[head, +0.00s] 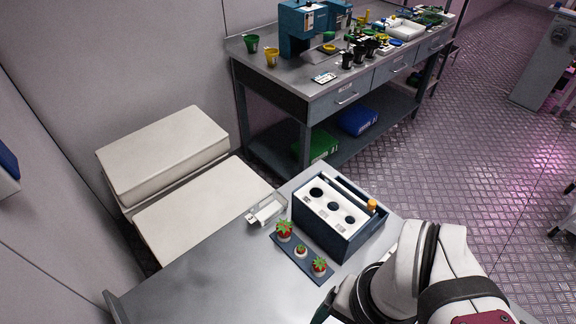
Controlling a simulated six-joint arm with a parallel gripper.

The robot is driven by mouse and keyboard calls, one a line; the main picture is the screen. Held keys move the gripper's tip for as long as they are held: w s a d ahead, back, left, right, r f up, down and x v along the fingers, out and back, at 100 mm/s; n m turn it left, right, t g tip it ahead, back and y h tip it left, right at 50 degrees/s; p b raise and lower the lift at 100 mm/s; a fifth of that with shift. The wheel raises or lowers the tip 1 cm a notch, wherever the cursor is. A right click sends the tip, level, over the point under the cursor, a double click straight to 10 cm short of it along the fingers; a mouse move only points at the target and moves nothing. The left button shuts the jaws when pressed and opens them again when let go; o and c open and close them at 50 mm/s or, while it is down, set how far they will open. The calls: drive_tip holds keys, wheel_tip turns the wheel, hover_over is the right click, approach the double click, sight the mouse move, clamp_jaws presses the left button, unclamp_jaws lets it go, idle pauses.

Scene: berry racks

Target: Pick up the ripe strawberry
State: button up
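The left one (284,233) is red with green leaves. The right one (319,267) also looks red under green leaves. The middle one (301,251) is smaller, and its colour is hard to make out. Each seems to rest in a pale holder. My arm comes in at the lower right, to the right of and nearer than the plate. My gripper is not visible; the arm runs out of the bottom of the picture.
Behind the plate stands a dark blue box (322,236) with a white, holed top and an orange-capped item (372,205). A small clear-and-white object (266,211) lies to its left. The table's left part (200,280) is bare. A cluttered workbench (300,85) stands further back.

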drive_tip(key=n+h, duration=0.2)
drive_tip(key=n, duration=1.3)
hover_over(284, 226)
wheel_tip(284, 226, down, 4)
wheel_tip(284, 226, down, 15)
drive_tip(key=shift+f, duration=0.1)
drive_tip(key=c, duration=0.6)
